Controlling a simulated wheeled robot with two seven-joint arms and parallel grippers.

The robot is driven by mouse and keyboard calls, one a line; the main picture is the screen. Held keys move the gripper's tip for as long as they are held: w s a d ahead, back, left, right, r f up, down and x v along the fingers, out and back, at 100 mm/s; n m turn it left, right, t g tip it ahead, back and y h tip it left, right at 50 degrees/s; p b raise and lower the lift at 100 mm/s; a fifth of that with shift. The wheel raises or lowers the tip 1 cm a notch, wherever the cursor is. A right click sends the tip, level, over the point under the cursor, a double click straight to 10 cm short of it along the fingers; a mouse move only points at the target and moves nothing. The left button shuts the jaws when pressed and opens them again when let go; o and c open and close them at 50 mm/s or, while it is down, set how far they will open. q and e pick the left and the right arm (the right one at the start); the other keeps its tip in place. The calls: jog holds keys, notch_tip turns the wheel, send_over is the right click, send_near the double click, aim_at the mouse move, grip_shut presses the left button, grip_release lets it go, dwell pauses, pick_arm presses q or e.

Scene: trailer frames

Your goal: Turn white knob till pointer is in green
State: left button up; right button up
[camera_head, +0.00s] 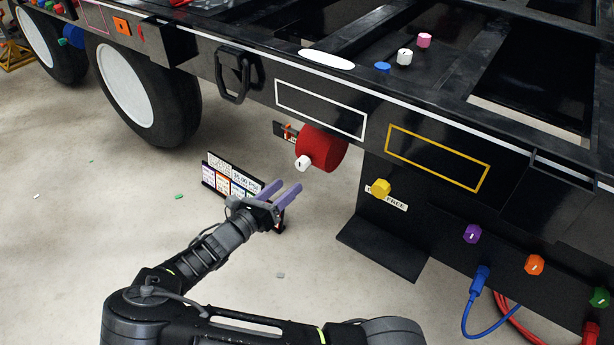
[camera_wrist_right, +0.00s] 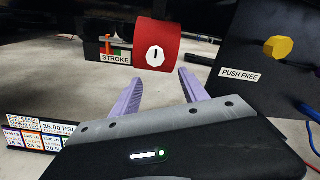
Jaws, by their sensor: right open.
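A white knob (camera_head: 302,163) sits on the end of a red cylinder (camera_head: 325,148) under the trailer frame. In the right wrist view the white knob (camera_wrist_right: 154,56) shows a dark mark pointing up. My left gripper is out of view.
A yellow knob (camera_head: 381,188) stands on the black panel at right, beside a PUSH FREE label (camera_wrist_right: 240,75). A label board (camera_head: 222,180) stands behind my right gripper. Purple (camera_head: 472,234) and orange (camera_head: 534,265) knobs and blue and red cables are lower right.

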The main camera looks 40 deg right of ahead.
aim_at(300, 167)
jog(key=shift+w+a+r+t, duration=0.3)
jog(key=shift+w+r, duration=0.2)
jog(key=shift+r, duration=0.25)
jog(key=b+x, duration=0.1)
jog(key=x, duration=0.6)
jog(key=shift+s+d+b, duration=0.1)
jog(key=shift+b, duration=0.3)
jog(key=shift+d+r, duration=0.1)
jog(key=shift+d, duration=0.2)
jog(key=shift+c, duration=0.3)
grip_shut()
